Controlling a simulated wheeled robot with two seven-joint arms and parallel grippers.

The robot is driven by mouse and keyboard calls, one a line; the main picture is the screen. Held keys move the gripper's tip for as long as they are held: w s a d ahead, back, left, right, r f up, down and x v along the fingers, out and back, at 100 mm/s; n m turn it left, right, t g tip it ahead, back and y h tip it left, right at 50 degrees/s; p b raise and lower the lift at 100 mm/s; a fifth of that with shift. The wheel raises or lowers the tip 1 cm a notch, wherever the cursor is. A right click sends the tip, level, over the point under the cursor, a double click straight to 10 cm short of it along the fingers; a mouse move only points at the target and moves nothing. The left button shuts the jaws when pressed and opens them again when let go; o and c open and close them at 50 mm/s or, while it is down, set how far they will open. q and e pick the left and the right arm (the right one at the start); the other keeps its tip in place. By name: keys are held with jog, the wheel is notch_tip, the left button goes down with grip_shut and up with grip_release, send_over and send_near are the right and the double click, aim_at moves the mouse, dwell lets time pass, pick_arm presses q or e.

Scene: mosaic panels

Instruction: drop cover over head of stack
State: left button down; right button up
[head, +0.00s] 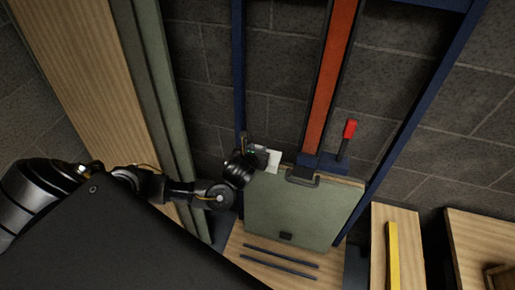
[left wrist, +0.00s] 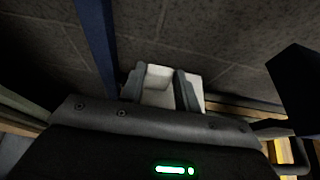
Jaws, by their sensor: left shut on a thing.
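My left gripper (head: 262,154) is at the top left corner of the grey-green panel stack (head: 300,212). It is shut on a small white piece (head: 274,161), which may be the cover. In the left wrist view the white piece (left wrist: 157,88) sits between the two grey fingers. The stack leans upright on a wooden base, with a pale wooden strip along its upper edge. The white piece is close to the stack's top left end; I cannot tell whether they touch. My right gripper is not in view.
A dark clamp (head: 303,176) grips the stack's top edge below an orange-red bar (head: 333,60). A red-handled lever (head: 349,130) stands to its right. Blue uprights (head: 239,60) flank the stack. Tall boards (head: 160,90) stand left; a yellow strip (head: 393,255) lies right.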

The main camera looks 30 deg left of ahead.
pick_arm(q)
jog(key=shift+s+f, duration=0.15)
jog(key=shift+f, duration=1.15)
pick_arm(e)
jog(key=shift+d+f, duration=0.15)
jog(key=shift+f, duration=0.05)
pick_arm(q)
jog(key=c, duration=0.9)
grip_release()
jog(key=shift+c, duration=0.2)
